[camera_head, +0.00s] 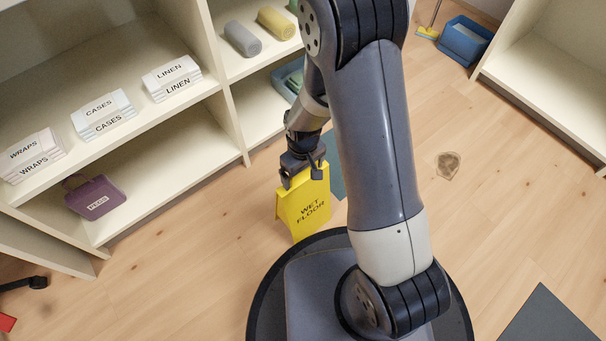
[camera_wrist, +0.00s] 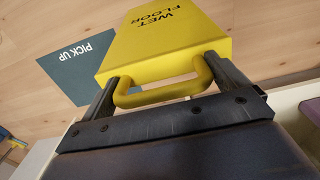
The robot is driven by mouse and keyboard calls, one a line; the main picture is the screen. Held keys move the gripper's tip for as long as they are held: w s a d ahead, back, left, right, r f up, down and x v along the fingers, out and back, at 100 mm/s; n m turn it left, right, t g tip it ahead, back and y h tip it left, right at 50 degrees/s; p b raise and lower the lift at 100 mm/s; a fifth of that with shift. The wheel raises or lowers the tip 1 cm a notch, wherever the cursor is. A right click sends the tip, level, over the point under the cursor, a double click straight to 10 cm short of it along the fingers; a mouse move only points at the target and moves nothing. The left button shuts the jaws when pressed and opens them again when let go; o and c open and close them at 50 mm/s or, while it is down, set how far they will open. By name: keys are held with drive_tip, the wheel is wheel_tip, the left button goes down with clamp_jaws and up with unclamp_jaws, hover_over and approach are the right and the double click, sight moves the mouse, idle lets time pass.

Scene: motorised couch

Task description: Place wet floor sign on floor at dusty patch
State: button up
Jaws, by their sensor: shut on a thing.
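The yellow wet floor sign (camera_head: 304,209) hangs from my gripper (camera_head: 302,174), left of my arm in the head view. In the wrist view the sign (camera_wrist: 165,45) shows its lettering, and its handle sits between the two fingers of my gripper (camera_wrist: 168,88), which is shut on it. I cannot tell whether the sign's lower edge touches the floor. The dusty patch (camera_head: 448,165) is a brown spot on the wooden floor, right of my arm and apart from the sign.
A dark mat marked PICK UP (camera_wrist: 82,62) lies beside the sign. Shelves (camera_head: 190,110) with folded stacks stand at left, and another shelf unit (camera_head: 545,75) at upper right. A blue bin (camera_head: 465,40) stands at the back. Floor around the dusty patch is clear.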

drive_tip(key=shift+f, duration=0.35)
drive_tip(key=o, duration=1.3)
wheel_tip(320, 180, up, 12)
drive_tip(key=p, duration=0.5)
drive_tip(key=shift+r+p, duration=0.1)
drive_tip(key=shift+p, duration=0.3)
drive_tip(key=shift+f+b, duration=2)
drive_tip(key=shift+f, duration=2.35)
drive_tip(key=shift+f, duration=0.1)
